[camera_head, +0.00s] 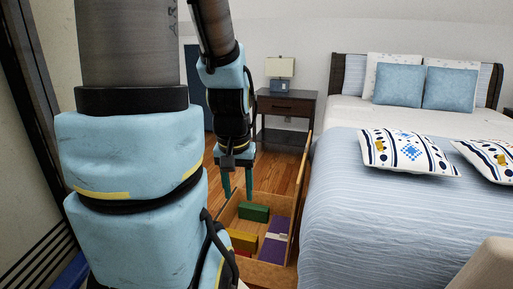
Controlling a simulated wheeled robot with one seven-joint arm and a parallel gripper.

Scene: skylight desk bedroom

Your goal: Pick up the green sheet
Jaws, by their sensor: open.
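The green thing (253,211) that fits the task's green sheet looks like a small flat-sided block, perhaps folded. It lies near the far end inside an open wooden box (289,276) on the floor beside the bed. My gripper (238,194) points down with its two teal fingers apart and nothing between them. It appears above the far left part of the box, a little left of the green thing. The exact height above the box is hard to tell.
A yellow block (242,240), a purple item (274,249) and a bit of red also lie in the box. A tall wooden panel (301,185) rises on its right, next to the bed (380,230). A nightstand (286,106) with a lamp (280,67) stands behind.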

